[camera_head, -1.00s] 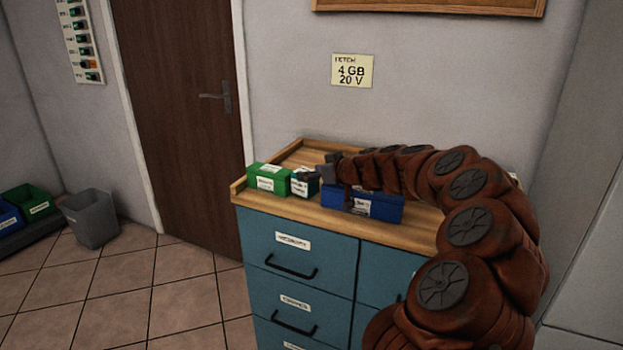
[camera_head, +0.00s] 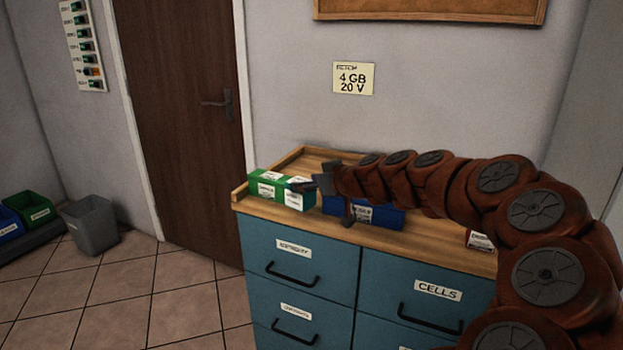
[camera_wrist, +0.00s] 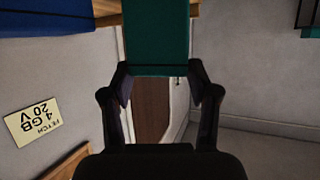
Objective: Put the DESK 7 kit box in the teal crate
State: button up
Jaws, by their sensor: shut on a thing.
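My gripper (camera_head: 322,190) is over the wooden cabinet top, at the right end of the green boxes. In the wrist view its two fingers (camera_wrist: 160,88) are on either side of a dark green box (camera_wrist: 157,40) with a thin dark line near its end, and it is shut on that box. In the head view a green box (camera_head: 265,187) with white labels sits left of the gripper; its label is too small to read, so I cannot tell which is DESK 7. A teal patch (camera_wrist: 311,14) shows in the wrist view's top right corner; I cannot tell whether it is the crate.
A blue labelled box (camera_head: 375,215) stands on the cabinet top (camera_head: 420,229), partly behind my gripper. A red and white item (camera_head: 480,240) is at its right. The teal drawers are shut.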

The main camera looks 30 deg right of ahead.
jog(key=s+a, duration=0.5)
jog(key=shift+s+r, duration=0.25)
jog(key=shift+r, duration=0.15)
jog(key=shift+w+a, duration=0.1)
jog(key=w+a+f+m+h, duration=0.1)
jog(key=w+a+h, duration=0.1)
jog(key=w+a, duration=0.4)
jog(key=w+a+f+m+h, duration=0.45)
jog(key=a+f, duration=0.45)
jog(key=a, duration=0.4)
notch_tip(320, 180, up, 19)
jog(key=p, duration=1.8)
jog(key=shift+w+d, duration=0.25)
jog(key=shift+d, duration=0.05)
jog(key=shift+y, duration=0.25)
jog(key=shift+f, duration=0.1)
